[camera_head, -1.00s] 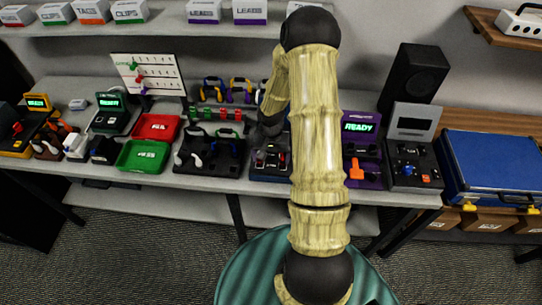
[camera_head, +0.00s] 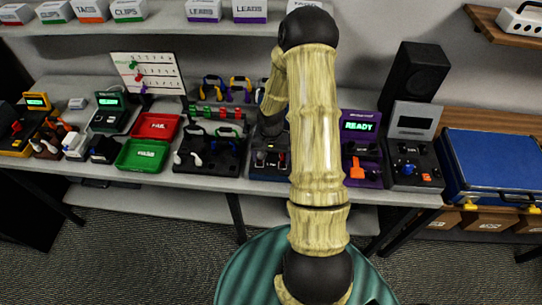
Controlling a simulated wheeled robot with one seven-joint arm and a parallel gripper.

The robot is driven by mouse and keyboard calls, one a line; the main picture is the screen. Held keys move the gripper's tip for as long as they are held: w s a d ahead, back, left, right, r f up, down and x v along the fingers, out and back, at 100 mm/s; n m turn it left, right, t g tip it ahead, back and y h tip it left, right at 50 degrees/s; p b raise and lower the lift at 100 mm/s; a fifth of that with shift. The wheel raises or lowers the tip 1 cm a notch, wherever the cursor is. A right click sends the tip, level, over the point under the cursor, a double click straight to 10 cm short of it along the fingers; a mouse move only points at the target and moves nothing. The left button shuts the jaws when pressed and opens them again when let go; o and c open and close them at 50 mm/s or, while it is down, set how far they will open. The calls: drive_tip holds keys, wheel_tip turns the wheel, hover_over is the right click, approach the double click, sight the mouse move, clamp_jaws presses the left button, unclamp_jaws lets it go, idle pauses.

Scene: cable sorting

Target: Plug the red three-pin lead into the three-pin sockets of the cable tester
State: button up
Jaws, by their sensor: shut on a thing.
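The cable tester (camera_head: 258,172), a dark blue box with a small printed label, stands at the front of the bench, partly behind my arm. My gripper (camera_head: 271,133) is dark and points down just above and behind the tester's top. Its jaws are shut, but the fingertips are small and hard to make out. A small red part (camera_head: 282,157) shows at the tester's top beside my arm; it looks like part of the red three-pin lead. Whether its pins sit in the sockets cannot be seen. The rest of the lead is hidden.
A black lead stand (camera_head: 211,165) is left of the tester, with a rack of coloured leads (camera_head: 216,112) behind. Red (camera_head: 155,127) and green (camera_head: 142,155) trays lie further left. A purple READY device (camera_head: 362,160) is close on the right.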

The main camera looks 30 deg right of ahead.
drive_tip(key=shift+f, duration=0.15)
drive_tip(key=o, duration=0.8)
drive_tip(key=shift+r+p, duration=3.05)
drive_tip(key=shift+r, duration=1)
